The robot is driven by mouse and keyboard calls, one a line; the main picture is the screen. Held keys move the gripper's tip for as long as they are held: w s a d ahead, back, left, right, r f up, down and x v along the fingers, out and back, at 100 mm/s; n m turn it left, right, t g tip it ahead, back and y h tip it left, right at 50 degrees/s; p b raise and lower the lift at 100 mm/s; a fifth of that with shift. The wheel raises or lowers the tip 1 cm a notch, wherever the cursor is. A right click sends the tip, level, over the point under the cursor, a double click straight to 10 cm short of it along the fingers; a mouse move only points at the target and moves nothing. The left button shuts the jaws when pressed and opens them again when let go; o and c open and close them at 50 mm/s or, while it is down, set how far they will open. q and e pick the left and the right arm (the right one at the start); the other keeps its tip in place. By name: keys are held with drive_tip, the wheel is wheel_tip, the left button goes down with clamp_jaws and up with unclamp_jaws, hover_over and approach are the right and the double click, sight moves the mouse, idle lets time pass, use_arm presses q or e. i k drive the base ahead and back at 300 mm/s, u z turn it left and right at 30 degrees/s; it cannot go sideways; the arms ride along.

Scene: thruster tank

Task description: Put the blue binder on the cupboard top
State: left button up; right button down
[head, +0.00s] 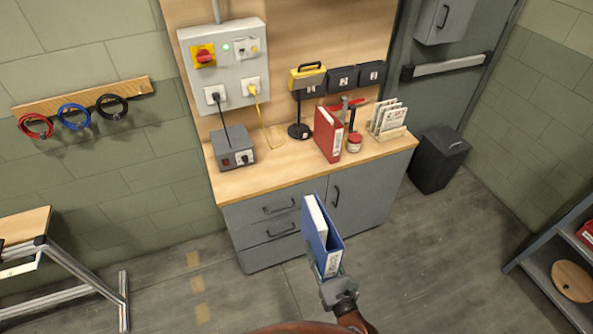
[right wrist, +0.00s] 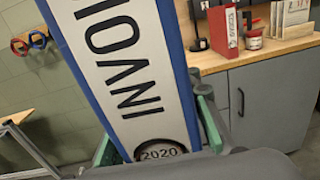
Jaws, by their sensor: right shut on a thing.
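The blue binder (head: 321,239) is upright in my right gripper (head: 336,283), in front of the cupboard and apart from it. In the right wrist view the binder's spine (right wrist: 130,70) shows a white label with "INVO" and "2020", between the two green-lined fingers (right wrist: 155,140). The cupboard top (head: 290,168) is light wood over grey drawers and a door. Its front left part, between the grey box and the red binder, is bare. My left gripper is not in view.
On the top stand a grey power box (head: 233,148), a red binder (head: 328,134), a red-and-white jar (head: 354,143), a black-based lamp (head: 300,130) and a file rack (head: 388,122). A dark bin (head: 437,160) stands right of the cupboard. A metal-framed table (head: 65,262) is at left.

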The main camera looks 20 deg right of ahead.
sight(298, 158)
drive_tip(key=k, duration=0.5)
drive_tip(key=u, duration=0.4)
drive_tip(key=i, duration=0.95)
drive_tip(key=z, duration=0.4)
drive_tip(key=i, duration=0.8)
drive_tip(key=z, duration=0.5)
